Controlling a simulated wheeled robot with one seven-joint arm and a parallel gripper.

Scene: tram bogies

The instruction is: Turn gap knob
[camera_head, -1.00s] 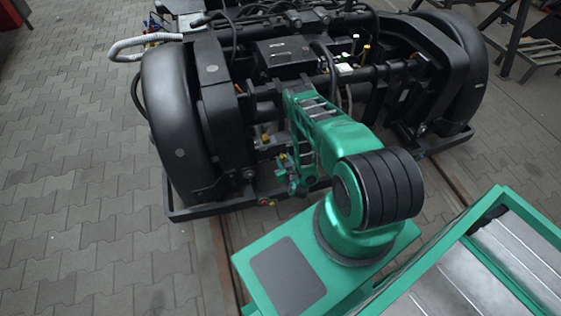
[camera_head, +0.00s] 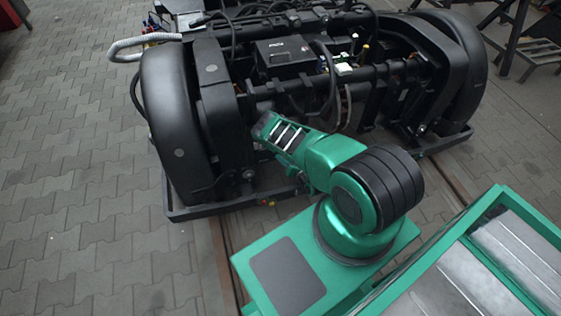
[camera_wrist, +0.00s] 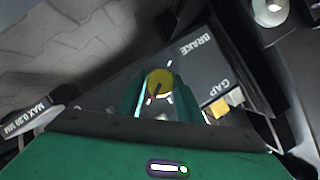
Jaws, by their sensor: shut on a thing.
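A round yellow knob (camera_wrist: 157,80) with a dark pointer line sits on a dark panel (camera_wrist: 200,72) in the wrist view. White lettering on the panel reads BRAKE and GAP. My gripper (camera_wrist: 160,92) has its two green fingers on either side of the knob and is shut on it.
A small yellow block (camera_wrist: 220,107) and a light block sit beside the GAP lettering. A tag (camera_wrist: 30,122) reads MAX 0.20 MM. Cables and the bogie's heavy left wheel cover (camera_head: 175,120) crowd the arm. Paved floor (camera_head: 80,200) is clear at left.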

